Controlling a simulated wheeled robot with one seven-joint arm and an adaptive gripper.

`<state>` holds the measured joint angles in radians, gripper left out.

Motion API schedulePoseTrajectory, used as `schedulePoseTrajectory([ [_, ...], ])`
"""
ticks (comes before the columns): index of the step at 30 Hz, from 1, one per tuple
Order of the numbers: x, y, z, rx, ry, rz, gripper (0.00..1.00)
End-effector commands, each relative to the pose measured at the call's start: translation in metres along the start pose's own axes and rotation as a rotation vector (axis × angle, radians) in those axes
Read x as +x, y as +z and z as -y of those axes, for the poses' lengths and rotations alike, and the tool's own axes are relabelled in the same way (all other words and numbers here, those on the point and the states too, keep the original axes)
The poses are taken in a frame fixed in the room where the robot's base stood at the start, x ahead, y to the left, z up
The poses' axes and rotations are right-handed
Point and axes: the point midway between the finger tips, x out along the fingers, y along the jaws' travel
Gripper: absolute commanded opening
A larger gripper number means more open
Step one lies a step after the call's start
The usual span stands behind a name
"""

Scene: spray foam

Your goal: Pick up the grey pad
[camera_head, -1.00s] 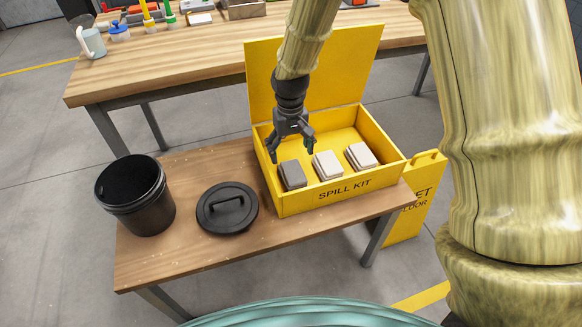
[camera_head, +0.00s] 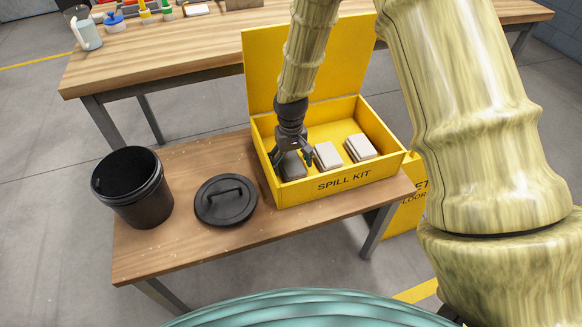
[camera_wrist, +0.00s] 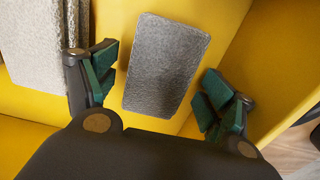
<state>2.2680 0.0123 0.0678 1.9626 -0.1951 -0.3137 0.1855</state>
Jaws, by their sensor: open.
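The grey pad (camera_head: 293,168) lies at the left end of the open yellow spill kit box (camera_head: 345,185). In the wrist view the grey pad (camera_wrist: 165,65) lies between the two fingers, with yellow floor showing on both sides of it. My gripper (camera_head: 291,160) is open and reaches down into the box over the grey pad. In the wrist view my gripper (camera_wrist: 157,88) has its green-padded fingertips apart, one on each side of the pad and not touching it. My gripper hides part of the pad in the head view.
Two paler pad stacks (camera_head: 328,155) and (camera_head: 360,148) lie to the right in the box. The raised lid (camera_head: 310,60) stands behind. A black bucket (camera_head: 133,190) and a round black lid (camera_head: 225,201) stand on the wooden table left of the box.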

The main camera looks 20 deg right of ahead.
Motion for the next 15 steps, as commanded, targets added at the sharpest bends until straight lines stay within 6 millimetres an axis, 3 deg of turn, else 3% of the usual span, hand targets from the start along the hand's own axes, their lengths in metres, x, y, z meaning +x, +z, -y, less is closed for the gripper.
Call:
schedulePoseTrajectory([
  [8, 0.0044, -0.0006, -0.0002, 0.001, 0.000, -0.002, 0.83],
  [15, 0.0044, -0.0005, -0.0002, 0.000, 0.000, -0.002, 0.41],
])
